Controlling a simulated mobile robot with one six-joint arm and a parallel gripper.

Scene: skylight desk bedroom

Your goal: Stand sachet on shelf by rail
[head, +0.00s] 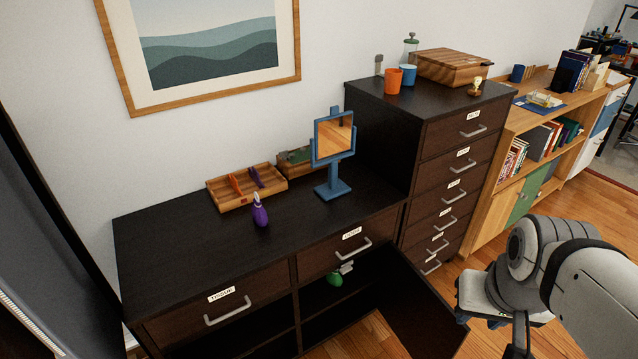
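A small purple pouch-like object with a narrow pale top (261,214) stands on the dark cabinet top, in front of a wooden tray. A small green object (335,279) with a greyish piece beside it is on the dark shelf (318,298) inside the open compartment below a drawer. I cannot tell for certain which of these is the sachet. No rail can be made out clearly. My arm is at the lower right, away from both objects. Its end, my gripper (500,316), is partly cut off by the frame, and its fingers cannot be made out clearly.
The compartment's dark door (428,305) hangs open toward my arm. A blue-framed mirror (334,160) and the divided wooden tray (232,203) stand on the cabinet top. A taller drawer unit (440,160) holds cups and a wooden box (450,67). The cabinet top's left is clear.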

